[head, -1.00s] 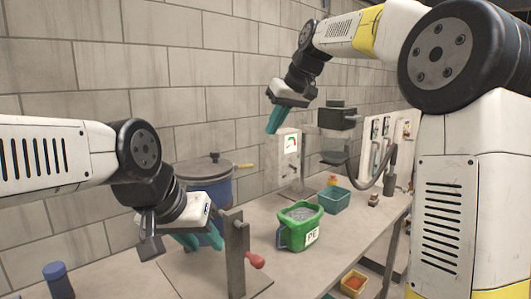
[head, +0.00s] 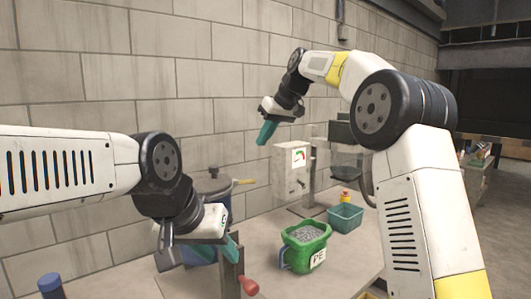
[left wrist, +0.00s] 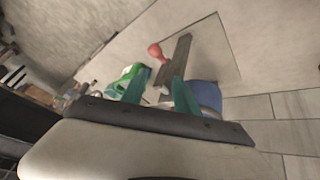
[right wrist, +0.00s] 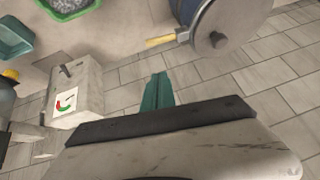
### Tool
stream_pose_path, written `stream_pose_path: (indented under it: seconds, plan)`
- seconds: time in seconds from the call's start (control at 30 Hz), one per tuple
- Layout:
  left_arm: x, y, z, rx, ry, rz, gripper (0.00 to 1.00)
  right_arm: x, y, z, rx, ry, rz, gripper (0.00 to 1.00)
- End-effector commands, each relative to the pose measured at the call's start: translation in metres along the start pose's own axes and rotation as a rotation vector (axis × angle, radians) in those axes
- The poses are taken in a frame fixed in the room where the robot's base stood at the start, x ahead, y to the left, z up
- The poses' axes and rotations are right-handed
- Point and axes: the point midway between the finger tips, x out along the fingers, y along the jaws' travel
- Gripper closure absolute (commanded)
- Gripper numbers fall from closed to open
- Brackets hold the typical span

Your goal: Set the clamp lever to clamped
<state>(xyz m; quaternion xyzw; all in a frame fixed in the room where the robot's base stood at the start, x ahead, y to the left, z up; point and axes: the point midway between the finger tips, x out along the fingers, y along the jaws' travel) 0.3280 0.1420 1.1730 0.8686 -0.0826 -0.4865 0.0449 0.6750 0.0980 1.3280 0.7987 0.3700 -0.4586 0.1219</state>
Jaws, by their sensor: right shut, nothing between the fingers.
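A red-knobbed lever (head: 249,286) sticks out from an upright grey post (head: 231,277) on a flat plate on the bench. The red knob (left wrist: 155,51) and the post (left wrist: 176,58) also show in the left wrist view. My left gripper (head: 215,249) is beside the top of the post, its teal fingers apart and empty. In the left wrist view the fingers (left wrist: 157,92) point towards the post, and I cannot tell whether they touch it. My right gripper (head: 267,132) is shut and empty, high above the bench; its closed fingers show in the right wrist view (right wrist: 157,90).
A blue lidded pot (head: 212,187) stands behind my left gripper. A green container (head: 303,262) of grey pellets, a teal basket (head: 345,217) and a grey box with a coloured dial (head: 290,175) stand to the right. A blue-capped item (head: 50,284) is at far left.

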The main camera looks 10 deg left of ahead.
Motion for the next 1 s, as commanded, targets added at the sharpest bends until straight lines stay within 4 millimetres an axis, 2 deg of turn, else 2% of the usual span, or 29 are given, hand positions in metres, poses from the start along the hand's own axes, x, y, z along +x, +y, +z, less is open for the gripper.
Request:
stream_pose_path:
  seconds: [0.43,0.7,1.0]
  plan:
    - [0.000,0.000,0.000,0.000,0.000,0.000,0.64,0.093,0.000,0.001,0.000,-0.003,0.000,1.00]
    - [0.000,0.000,0.000,0.000,0.000,0.000,0.64,0.112,0.000,0.025,0.001,-0.001,0.000,1.00]
    - [0.000,0.000,0.000,0.000,0.000,0.000,0.64,0.116,0.000,0.029,0.000,0.001,0.001,1.00]
